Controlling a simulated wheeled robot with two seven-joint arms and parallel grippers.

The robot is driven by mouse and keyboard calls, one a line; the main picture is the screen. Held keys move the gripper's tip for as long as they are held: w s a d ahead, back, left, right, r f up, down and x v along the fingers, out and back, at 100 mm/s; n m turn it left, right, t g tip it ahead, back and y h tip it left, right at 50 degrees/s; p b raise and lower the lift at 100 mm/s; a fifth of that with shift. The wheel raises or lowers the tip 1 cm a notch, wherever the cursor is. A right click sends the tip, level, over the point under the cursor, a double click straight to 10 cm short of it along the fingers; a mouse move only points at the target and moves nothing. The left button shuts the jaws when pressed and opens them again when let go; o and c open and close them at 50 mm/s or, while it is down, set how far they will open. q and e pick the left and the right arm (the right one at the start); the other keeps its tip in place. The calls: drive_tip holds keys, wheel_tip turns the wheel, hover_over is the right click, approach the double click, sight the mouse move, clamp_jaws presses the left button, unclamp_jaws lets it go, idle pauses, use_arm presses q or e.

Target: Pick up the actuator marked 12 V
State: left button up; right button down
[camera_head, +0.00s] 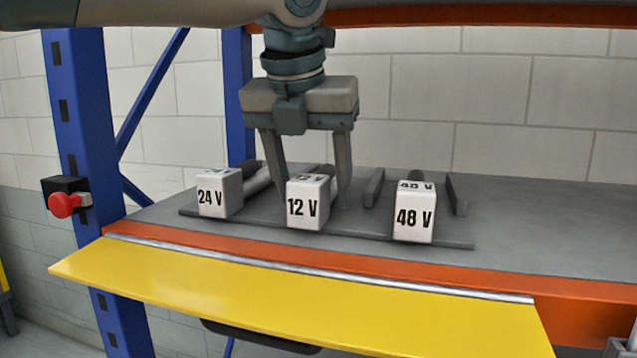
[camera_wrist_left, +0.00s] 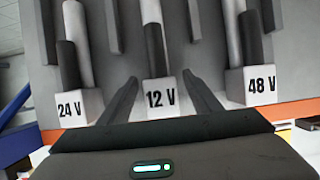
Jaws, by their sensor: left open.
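The actuator marked 12 V (camera_head: 308,203) lies on a dark grey rack, its white labelled end facing the front. It also shows in the left wrist view (camera_wrist_left: 161,103), with a dark and a light rod section behind the white block. My left gripper (camera_head: 313,204) points down over it, open, with one finger on each side of the actuator. In the left wrist view the fingers (camera_wrist_left: 160,84) stand apart on both sides of it, with gaps visible. Whether they touch it lower down cannot be told. My right gripper is not in view.
The 24 V actuator (camera_head: 219,194) lies to the left and the 48 V actuator (camera_head: 414,213) to the right on the rack (camera_head: 355,236). Low rails stand near the 48 V one. A yellow panel (camera_head: 300,304) slopes at the front. A red button (camera_head: 64,205) is on the blue post.

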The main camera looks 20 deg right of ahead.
use_arm(q)
drive_tip(key=shift+w+d+r+p, duration=0.2)
drive_tip(key=shift+w+d+p, duration=0.2)
drive_tip(key=shift+w, duration=0.15)
drive_tip(key=shift+w+d+f, duration=0.15)
drive_tip(key=shift+w+f, duration=0.05)
drive_tip(key=shift+f, duration=0.05)
drive_tip(key=shift+f+p, duration=0.35)
drive_tip(key=shift+f, duration=0.15)
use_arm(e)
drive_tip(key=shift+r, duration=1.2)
use_arm(q)
clamp_jaws()
drive_tip(key=shift+w+r, duration=0.1)
